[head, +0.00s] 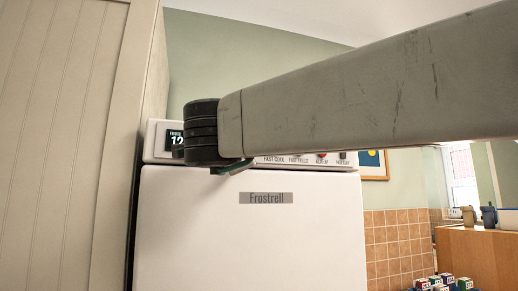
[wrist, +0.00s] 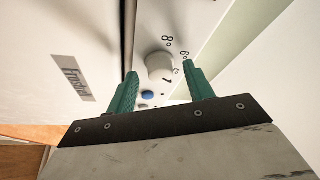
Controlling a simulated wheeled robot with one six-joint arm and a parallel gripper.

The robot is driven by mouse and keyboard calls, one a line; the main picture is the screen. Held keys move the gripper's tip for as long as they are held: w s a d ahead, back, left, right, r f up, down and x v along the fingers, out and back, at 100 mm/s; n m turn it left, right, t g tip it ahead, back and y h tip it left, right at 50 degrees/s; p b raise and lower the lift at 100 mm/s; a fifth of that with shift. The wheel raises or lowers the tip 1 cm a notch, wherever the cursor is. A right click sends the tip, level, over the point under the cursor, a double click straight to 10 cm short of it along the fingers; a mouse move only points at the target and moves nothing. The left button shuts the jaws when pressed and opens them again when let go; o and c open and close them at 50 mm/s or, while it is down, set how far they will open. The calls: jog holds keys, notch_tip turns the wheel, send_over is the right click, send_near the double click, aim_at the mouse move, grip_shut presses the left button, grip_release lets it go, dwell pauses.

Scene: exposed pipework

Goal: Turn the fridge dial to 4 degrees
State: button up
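The fridge dial (wrist: 160,66) is a pale round knob on the white control panel in the wrist view. The marks 8°, 6°, 4° and 1 show around it, and I cannot make out a pointer on it. My gripper (wrist: 161,73) is open, with one green finger on each side of the near part of the dial. I see gaps between the fingers and the knob and cannot tell how deep the tips reach. In the head view the dial is hidden behind my black wrist. The fridge (head: 250,240) is white with a Frostrell plate, its door shut.
A display (head: 175,140), partly covered, reads about 12 at the panel's left. A blue button (wrist: 148,96) lies near the dial. A tall beige cabinet (head: 60,145) stands close on the left. Several small boxes (head: 440,282) sit at the lower right.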

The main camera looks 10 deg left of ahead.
jog(key=v, duration=0.8)
dwell(0.4)
